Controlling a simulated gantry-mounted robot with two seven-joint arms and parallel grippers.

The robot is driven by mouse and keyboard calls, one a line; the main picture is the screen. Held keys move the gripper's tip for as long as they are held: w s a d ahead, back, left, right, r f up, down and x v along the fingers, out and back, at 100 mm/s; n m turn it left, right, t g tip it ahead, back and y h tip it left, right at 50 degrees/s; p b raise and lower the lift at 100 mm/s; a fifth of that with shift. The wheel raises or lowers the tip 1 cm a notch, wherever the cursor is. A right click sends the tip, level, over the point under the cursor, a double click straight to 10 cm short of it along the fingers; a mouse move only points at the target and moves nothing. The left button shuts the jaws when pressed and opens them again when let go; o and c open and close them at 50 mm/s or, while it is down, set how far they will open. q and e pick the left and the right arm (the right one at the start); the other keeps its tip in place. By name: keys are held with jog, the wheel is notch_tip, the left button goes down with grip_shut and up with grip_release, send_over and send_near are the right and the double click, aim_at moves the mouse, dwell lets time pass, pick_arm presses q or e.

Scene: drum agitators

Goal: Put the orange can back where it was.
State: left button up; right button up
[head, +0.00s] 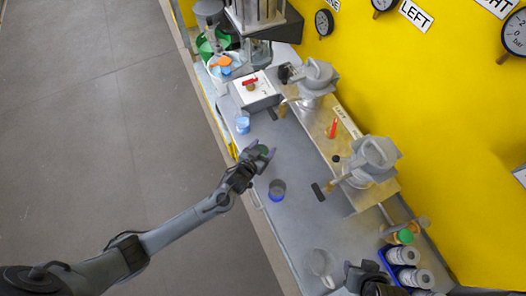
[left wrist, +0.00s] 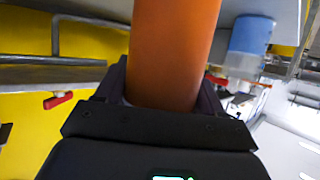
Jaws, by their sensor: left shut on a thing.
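The orange can (left wrist: 174,50) fills the middle of the left wrist view, between the fingers of my left gripper (left wrist: 165,95).
A clear jug (head: 321,264) stands nearer. At right are a blue crate (head: 386,263) with white cans and a green-topped orange container (head: 402,237). Grey valve machines (head: 370,160) line the wall.

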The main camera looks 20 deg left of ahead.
pick_arm(q)
jog(key=shift+d+f, duration=0.1)
jog(key=shift+f, duration=1.1)
jog(key=shift+f, duration=0.1)
jog(key=shift+f, duration=0.1)
jog(key=o, duration=1.1)
jog(key=shift+o, duration=0.2)
